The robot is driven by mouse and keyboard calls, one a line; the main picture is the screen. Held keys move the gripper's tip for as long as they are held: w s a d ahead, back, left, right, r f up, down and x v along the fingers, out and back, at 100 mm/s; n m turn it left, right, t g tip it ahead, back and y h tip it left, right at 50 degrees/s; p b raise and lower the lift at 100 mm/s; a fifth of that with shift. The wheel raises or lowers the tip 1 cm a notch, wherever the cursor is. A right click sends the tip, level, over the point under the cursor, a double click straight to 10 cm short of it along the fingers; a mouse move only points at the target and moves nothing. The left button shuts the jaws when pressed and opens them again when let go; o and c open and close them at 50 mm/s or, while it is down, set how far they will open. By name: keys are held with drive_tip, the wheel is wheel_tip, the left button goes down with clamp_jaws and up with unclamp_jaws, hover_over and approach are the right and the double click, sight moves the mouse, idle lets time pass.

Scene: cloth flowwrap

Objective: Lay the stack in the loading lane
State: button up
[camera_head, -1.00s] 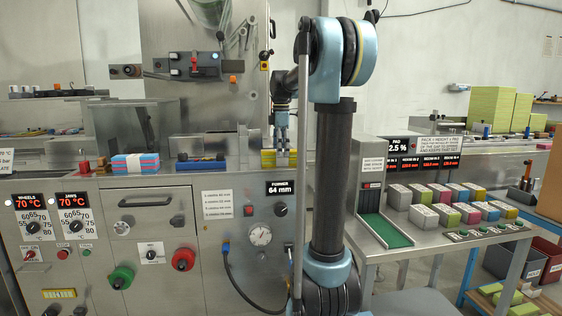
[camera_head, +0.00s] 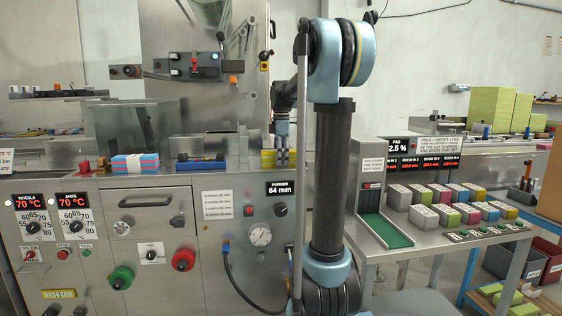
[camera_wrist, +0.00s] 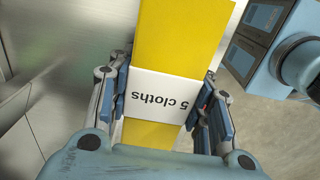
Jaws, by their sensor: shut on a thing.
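My gripper (camera_wrist: 163,105) is shut on a yellow cloth stack (camera_wrist: 178,38) with a white band reading "5 cloths". The fingers press on both sides of the band in the wrist view. In the head view the gripper (camera_head: 282,157) is low at the machine deck's right part, with the yellow stack (camera_head: 267,159) showing at its left. I cannot tell whether the stack touches the deck. The loading lane cannot be clearly told apart on the steel deck.
A blue and pink stack with a white band (camera_head: 135,164) lies on the deck at left. A side table (camera_head: 430,245) holds a green chute (camera_head: 385,230) and several coloured packs (camera_head: 440,197). A steel guard (camera_head: 135,128) stands behind.

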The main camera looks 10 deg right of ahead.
wheel_tip(320, 180, up, 10)
idle(0.6)
drive_tip(key=shift+f, duration=0.1)
drive_tip(key=shift+f, duration=4.75)
drive_tip(key=shift+f, duration=0.15)
drive_tip(key=o, duration=1)
drive_tip(key=r, duration=1.7)
drive_tip(key=shift+a+r, duration=0.2)
